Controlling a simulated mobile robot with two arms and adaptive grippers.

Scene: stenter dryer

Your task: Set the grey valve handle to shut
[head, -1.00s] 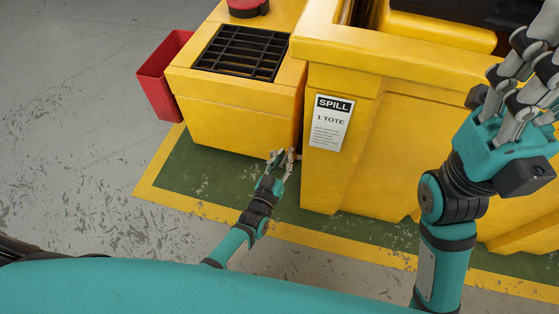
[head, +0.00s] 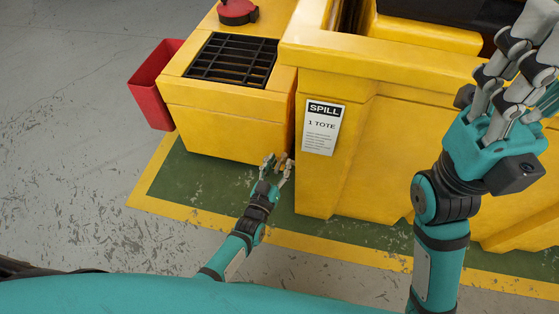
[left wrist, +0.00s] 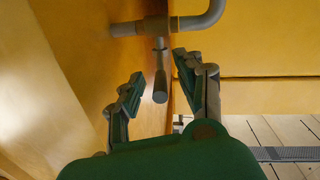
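The grey valve handle (left wrist: 160,86) shows in the left wrist view as a short rounded lever. It hangs from a valve body (left wrist: 156,26) on a grey pipe and points towards the camera. My left gripper (left wrist: 159,73) is open, with one finger on each side of the handle and gaps visible between. In the head view my left gripper (head: 277,165) is low at the gap between the two yellow housings; the handle is too small to make out there. My right gripper (head: 524,58) is raised at the right, its fingers apart and empty, far from the valve.
A yellow housing with a SPILL sign (head: 322,128) stands right of the left gripper. A lower yellow box with a black grille (head: 232,60) and a red bin (head: 153,88) are at left. Yellow walls enclose the valve closely. Grey floor at left is clear.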

